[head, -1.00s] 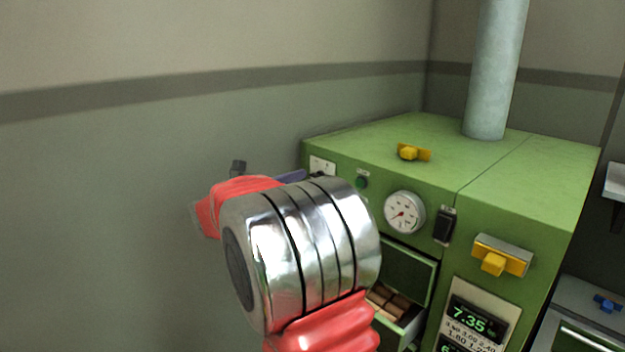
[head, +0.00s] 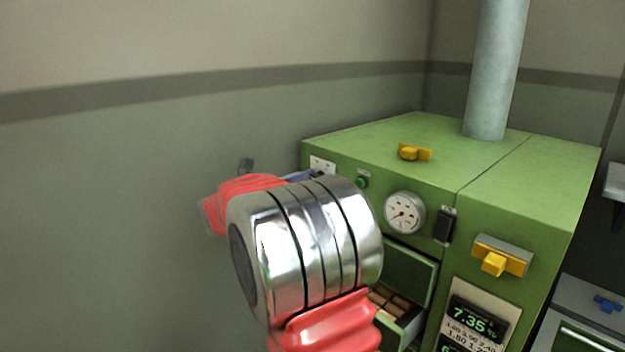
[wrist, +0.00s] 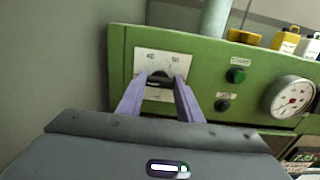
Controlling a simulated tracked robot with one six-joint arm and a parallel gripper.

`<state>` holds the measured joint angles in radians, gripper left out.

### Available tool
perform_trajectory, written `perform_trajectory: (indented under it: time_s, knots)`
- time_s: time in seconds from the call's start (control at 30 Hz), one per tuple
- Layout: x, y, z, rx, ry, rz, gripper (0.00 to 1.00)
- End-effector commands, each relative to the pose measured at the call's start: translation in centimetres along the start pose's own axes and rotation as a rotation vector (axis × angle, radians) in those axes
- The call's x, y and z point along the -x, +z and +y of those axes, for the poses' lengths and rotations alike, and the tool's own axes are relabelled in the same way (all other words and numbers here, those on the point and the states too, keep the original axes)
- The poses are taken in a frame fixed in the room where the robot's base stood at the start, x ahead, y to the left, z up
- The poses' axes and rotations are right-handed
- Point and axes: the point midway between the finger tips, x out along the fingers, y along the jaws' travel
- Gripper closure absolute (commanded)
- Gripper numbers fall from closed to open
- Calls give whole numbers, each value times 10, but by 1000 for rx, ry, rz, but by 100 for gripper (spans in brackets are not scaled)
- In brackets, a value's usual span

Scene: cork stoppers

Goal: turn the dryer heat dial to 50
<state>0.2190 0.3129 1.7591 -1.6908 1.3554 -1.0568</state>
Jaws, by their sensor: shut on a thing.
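The heat dial (wrist: 158,82) is a dark knob on a white plate (wrist: 148,62) marked 40 and 50, at the upper left of the green dryer front (wrist: 212,60). My gripper (wrist: 160,84) is shut on the dial, with one lilac finger on each side of it. The knob's pointer is too small and too covered to read. In the head view a corner of the plate (head: 322,165) shows, but my arm hides most of the fingers and the dial.
Right of the dial are a green button (wrist: 236,75), a dark button (wrist: 222,104) and a round gauge (head: 404,212). Below, an open drawer (head: 412,328) holds corks. Yellow parts (head: 413,152) lie on the dryer top. A wall stands close on the left.

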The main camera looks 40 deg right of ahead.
Motion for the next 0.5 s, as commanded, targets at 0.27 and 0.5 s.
perform_trajectory:
  time_s: [0.27,0.5]
  knots:
    - [-1,0,0,-6,2,0,90]
    - [1,0,1,-61,2,0,90]
